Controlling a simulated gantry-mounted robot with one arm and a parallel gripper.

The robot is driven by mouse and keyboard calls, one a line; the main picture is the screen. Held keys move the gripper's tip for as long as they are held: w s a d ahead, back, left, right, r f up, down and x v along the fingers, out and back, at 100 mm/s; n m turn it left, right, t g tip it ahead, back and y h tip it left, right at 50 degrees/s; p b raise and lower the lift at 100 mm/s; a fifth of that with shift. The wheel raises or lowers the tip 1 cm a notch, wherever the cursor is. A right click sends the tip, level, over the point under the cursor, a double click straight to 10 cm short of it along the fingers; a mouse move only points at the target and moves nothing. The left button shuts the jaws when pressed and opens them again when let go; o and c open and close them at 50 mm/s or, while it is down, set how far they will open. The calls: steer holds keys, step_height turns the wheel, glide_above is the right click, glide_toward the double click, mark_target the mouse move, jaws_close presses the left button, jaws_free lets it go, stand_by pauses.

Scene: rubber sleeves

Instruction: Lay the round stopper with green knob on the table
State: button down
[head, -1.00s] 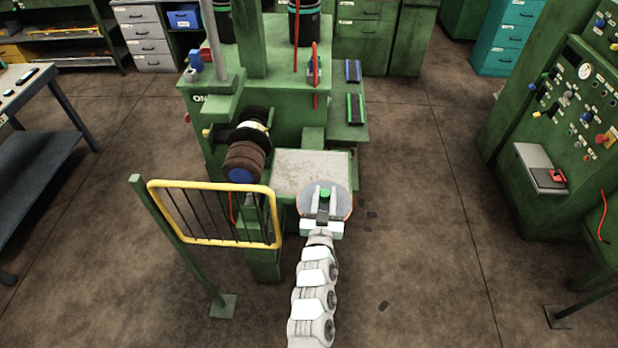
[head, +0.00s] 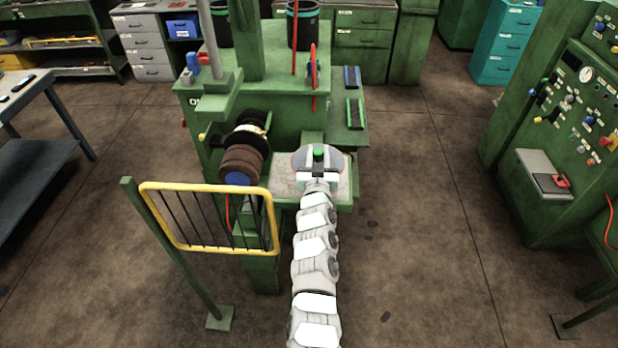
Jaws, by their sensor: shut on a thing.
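The round stopper (head: 301,159) is a grey disc with a green knob (head: 319,152). My gripper (head: 318,161) is shut on the knob, and the disc is partly hidden behind it. The stopper is over the far part of the pale table (head: 283,185) on the green machine. I cannot tell whether its underside touches the table top. My arm covers the middle of the table's front edge.
Brown rollers (head: 241,164) stand at the table's left. A yellow-framed guard (head: 209,249) on a green post is at the front left. A side shelf with trays (head: 354,112) lies behind right. A control cabinet (head: 545,165) is far right.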

steer(key=w+a+r+n+y+b, duration=0.1)
steer(key=w+a+r+y+b, duration=0.15)
steer(key=w+r+b, duration=0.4)
steer(key=shift+h, duration=0.25)
steer(key=f+b, duration=0.4)
steer(key=f, duration=0.2)
steer(key=w+f+b, duration=0.1)
steer(key=f+b, duration=0.3)
steer(key=f, duration=0.3)
steer(key=f+b, duration=0.5)
steer(key=f, duration=0.2)
steer(key=shift+w+a, duration=0.15)
steer(key=shift+w, duration=0.15)
steer(key=shift+r, duration=0.25)
steer(key=shift+f, duration=0.15)
steer(key=c, duration=1.1)
jaws_free()
steer(key=shift+o, duration=0.2)
